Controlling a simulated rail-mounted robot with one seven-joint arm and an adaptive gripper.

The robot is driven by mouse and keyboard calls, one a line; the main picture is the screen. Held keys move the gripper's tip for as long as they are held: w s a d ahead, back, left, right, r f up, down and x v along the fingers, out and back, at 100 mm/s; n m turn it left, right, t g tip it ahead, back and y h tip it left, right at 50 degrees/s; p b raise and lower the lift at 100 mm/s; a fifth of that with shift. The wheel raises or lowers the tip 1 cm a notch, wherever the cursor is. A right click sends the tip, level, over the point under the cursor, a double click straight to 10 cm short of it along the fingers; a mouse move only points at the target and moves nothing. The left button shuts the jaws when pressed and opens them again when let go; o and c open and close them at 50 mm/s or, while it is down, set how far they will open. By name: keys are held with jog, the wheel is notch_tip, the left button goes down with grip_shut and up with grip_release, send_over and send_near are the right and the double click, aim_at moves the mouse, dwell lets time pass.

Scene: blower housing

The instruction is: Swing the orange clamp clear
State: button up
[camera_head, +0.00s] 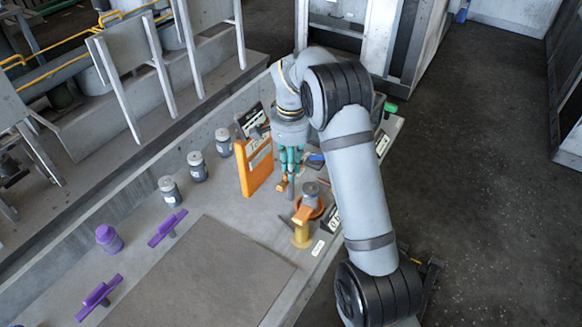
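My gripper (291,170), with teal fingers, points down over the right part of the grey bench. I cannot tell whether its fingers are open or shut, or whether they touch anything. A small orange piece (281,186) shows just below the fingertips, beside a thin grey upright pin (291,191). Another orange piece, an arm-like block (302,214), sits on top of a yellow post (301,236), in front and to the right of the gripper. Either could be the orange clamp; I cannot tell which. A grey knob (311,189) on an orange-brown round base stands beside the block.
An upright orange panel (256,170) stands close to the left of my gripper. Several grey canisters (196,164), a purple-capped one (108,237) and purple handles (167,228) line the left. A flat grey plate (200,280) covers the front. Labels and small items lie behind.

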jog(key=o, duration=0.4)
notch_tip(320, 180, up, 12)
dwell(0.7)
notch_tip(320, 180, down, 12)
jog(key=shift+f, duration=0.1)
dwell(0.7)
jog(key=shift+r, duration=0.2)
